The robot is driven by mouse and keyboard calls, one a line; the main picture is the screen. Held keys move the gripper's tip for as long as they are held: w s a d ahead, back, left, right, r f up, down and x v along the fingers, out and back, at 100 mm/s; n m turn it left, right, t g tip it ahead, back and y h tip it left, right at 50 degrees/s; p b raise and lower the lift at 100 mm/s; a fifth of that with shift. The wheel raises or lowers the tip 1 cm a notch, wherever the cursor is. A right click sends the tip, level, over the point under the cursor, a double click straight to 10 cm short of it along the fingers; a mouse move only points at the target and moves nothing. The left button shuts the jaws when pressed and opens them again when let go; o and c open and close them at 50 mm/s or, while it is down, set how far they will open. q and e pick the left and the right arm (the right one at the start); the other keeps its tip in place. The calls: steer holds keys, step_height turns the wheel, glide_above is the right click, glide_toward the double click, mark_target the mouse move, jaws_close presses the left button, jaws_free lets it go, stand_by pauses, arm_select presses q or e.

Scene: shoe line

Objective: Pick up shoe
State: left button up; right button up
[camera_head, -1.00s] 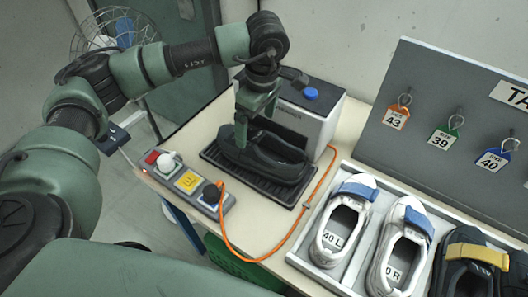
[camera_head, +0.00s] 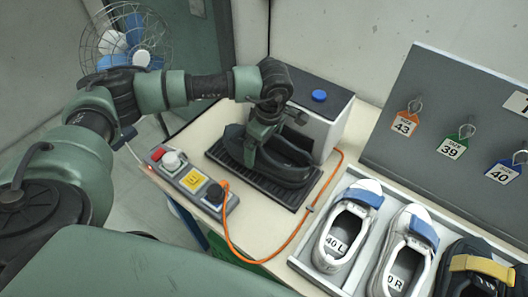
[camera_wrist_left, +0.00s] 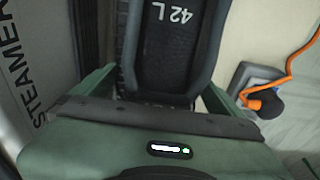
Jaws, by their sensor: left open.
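A black shoe (camera_head: 283,160) lies on the dark ridged tray (camera_head: 262,187) of the steamer. In the left wrist view the shoe (camera_wrist_left: 170,50) shows its opening and an insole marked 42 L. My left gripper (camera_head: 256,148) is down at the heel end of the shoe. In the left wrist view its two green fingers (camera_wrist_left: 160,88) are open, one on each side of the shoe. I cannot tell whether they touch it. My right gripper is not in view.
The steamer box (camera_head: 318,115) stands right behind the shoe. A control box (camera_head: 190,182) with knobs is at the left, with an orange cable (camera_head: 232,238) curving around the front. White shoes (camera_head: 345,232) sit in a tray at the right, below a tag board (camera_head: 450,125).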

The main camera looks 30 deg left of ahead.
arm_select(q)
steer(key=shift+r, duration=0.1)
steer(key=c, duration=1.7)
